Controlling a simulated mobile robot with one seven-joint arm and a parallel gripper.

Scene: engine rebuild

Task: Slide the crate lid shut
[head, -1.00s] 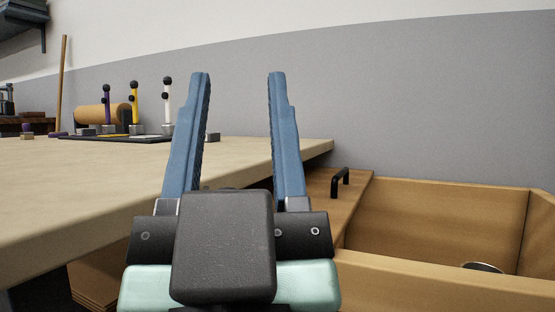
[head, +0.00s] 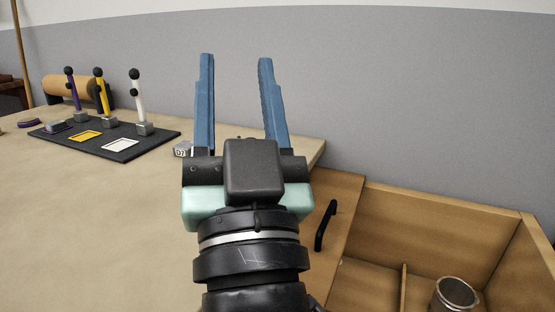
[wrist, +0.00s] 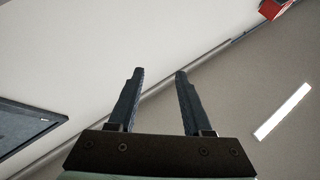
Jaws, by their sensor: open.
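The wooden crate (head: 440,197) stands at the right in the head view, to the right of the workbench. Its flat wooden lid (head: 345,195) lies at the crate's left end, partly hidden by my arm and the bench, and the rest of the crate is open. A black bar handle (head: 326,225) stands on the lid. My gripper (head: 236,56) is raised above the bench's far right part, up and left of the handle in the picture. Its two blue fingers are spread apart with nothing between them.
The workbench (head: 100,220) fills the left side. A dark mat (head: 125,153) on it bears purple, yellow and white upright pieces. A small grey block (head: 182,149) lies beside my gripper. A metal cylinder (head: 457,293) stands inside the crate near a divider (head: 403,285).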

